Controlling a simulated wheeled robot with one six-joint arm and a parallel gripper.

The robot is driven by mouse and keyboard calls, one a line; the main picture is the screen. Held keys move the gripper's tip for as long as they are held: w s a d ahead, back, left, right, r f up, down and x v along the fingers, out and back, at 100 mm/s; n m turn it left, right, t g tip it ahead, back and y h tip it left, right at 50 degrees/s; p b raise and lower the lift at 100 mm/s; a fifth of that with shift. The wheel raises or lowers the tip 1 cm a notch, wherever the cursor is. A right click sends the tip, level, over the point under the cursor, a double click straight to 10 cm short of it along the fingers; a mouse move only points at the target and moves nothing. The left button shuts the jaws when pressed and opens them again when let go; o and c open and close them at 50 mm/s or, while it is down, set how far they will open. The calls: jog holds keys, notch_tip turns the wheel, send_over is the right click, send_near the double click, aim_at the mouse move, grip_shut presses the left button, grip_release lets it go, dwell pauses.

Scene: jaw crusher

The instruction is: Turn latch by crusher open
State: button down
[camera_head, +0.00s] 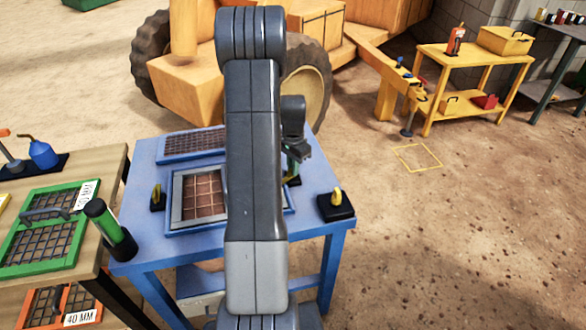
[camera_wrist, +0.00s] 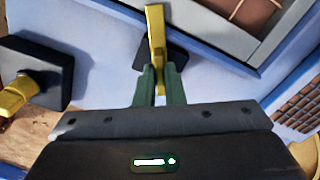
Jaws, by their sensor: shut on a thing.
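In the wrist view a yellow latch handle (camera_wrist: 156,35) rises from a black base (camera_wrist: 176,59) on the blue table, beside the grey frame (camera_wrist: 255,45) of a mesh screen. My gripper (camera_wrist: 159,80) has its two green fingers closed around the lower part of this handle. In the head view my gripper (camera_head: 293,172) is at the far right side of the framed screen (camera_head: 203,195), and my arm hides much of the frame and most of the held latch.
Another yellow latch on a black base (camera_head: 336,205) stands at the table's right corner, and one (camera_head: 157,199) left of the frame. A mesh panel (camera_head: 190,146) lies behind the frame. Open sand lies right of the table.

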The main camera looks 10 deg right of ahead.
jog(key=n+b, duration=0.1)
jog(key=n, duration=0.5)
jog(key=shift+n, duration=0.3)
jog(key=n, duration=0.5)
jog(key=shift+b, duration=0.4)
jog(key=shift+n, duration=0.4)
jog(key=c, duration=1.5)
grip_release()
jog(key=shift+r, duration=0.1)
notch_tip(320, 180, up, 14)
jog(key=shift+f, duration=0.15)
